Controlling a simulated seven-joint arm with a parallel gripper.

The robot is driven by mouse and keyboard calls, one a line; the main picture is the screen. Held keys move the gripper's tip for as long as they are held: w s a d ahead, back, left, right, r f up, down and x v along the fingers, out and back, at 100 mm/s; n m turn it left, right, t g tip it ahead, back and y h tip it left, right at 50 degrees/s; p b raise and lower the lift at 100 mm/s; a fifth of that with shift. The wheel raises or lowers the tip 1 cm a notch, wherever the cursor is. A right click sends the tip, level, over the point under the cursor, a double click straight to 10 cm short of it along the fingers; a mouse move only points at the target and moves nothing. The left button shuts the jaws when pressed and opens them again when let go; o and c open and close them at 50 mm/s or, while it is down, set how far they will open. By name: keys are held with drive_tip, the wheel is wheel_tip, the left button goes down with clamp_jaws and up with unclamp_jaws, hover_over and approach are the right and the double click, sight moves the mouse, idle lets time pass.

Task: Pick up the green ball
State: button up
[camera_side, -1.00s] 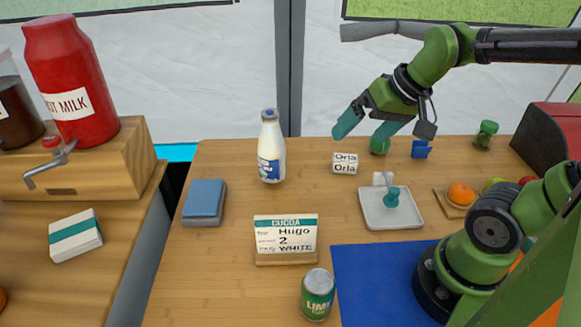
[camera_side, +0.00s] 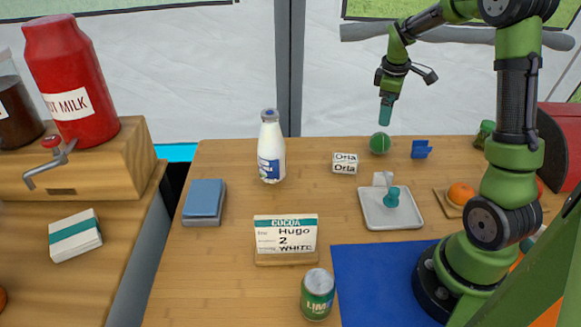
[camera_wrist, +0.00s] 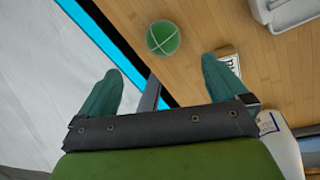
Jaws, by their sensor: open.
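The green ball (camera_side: 380,143) sits on the wooden table near its back edge, just right of the small white "Orla" block (camera_side: 345,163). My gripper (camera_side: 385,112) hangs above the ball with its teal fingers pointing down, apart from it. In the wrist view the ball (camera_wrist: 163,38) has pale crossing lines and lies beyond the fingertips, between their lines. My gripper (camera_wrist: 162,80) is open and empty there.
A blue stand (camera_side: 421,149) is right of the ball. A white tray (camera_side: 391,222) with a teal-knobbed item is in front. A milk bottle (camera_side: 271,150) stands to the left. The table's back edge and tent wall lie close behind the ball.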

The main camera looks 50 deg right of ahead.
sight(381, 135)
drive_tip(key=x, duration=0.8)
drive_tip(key=shift+f, duration=0.3)
drive_tip(key=shift+w+a+x, duration=0.1)
drive_tip(key=shift+w+x, duration=0.05)
drive_tip(key=shift+x, duration=1.15)
drive_tip(key=shift+w+a+x, duration=0.1)
drive_tip(key=shift+w+x, duration=0.05)
drive_tip(key=shift+x, duration=1.15)
drive_tip(key=c, duration=1.1)
